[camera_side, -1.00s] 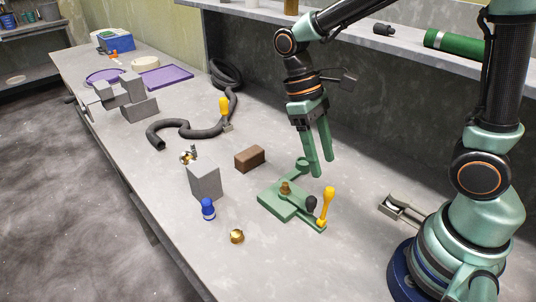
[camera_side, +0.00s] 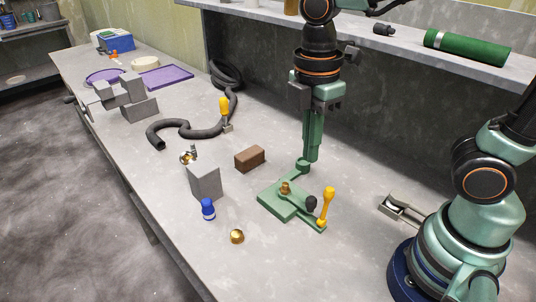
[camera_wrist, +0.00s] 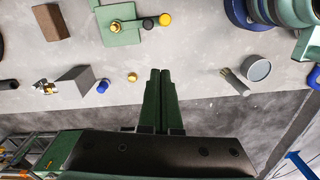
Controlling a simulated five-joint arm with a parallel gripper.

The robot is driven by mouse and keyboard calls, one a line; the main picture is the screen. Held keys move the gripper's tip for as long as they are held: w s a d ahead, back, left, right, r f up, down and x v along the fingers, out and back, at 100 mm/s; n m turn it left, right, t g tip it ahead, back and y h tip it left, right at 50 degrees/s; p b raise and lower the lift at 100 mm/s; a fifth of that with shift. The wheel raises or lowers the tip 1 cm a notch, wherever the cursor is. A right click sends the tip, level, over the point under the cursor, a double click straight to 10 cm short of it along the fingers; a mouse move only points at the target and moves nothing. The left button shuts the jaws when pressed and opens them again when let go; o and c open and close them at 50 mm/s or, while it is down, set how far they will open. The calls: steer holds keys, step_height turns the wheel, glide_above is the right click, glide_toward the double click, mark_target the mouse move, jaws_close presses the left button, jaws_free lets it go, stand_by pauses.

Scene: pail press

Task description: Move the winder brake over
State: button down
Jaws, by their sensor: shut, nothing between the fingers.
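A flat green fixture (camera_side: 275,205) lies on the bench, probably the winder brake; no label shows. It carries a brass knob (camera_side: 285,187), a black knob (camera_side: 311,203) and an upright yellow handle (camera_side: 327,205) at its front right end. A rounded green part (camera_side: 303,166) extends at its back. In the wrist view, the green plate (camera_wrist: 122,38) is at the top with the brass, black and yellow knobs. My gripper (camera_side: 313,158) is shut and empty, pointing down behind the fixture, close to its rounded back part. I cannot tell whether they touch. Its fingertips (camera_wrist: 160,72) meet in the wrist view.
A brown block (camera_side: 249,158), a grey block (camera_side: 204,183), a blue bottle (camera_side: 208,210) and a brass dome (camera_side: 237,236) lie left of the fixture. A black hose (camera_side: 190,132) and a small yellow-handled piece (camera_side: 225,109) are farther back.

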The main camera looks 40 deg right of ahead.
mark_target(328, 189)
steer(key=s+d+f, duration=0.1)
steer(key=d+f, duration=0.2)
steer(key=f, duration=0.7)
steer(key=shift+s+d+f, duration=0.15)
steer(key=shift+d+f, duration=0.1)
steer(key=shift+f, duration=0.1)
steer(key=shift+d, duration=1.05)
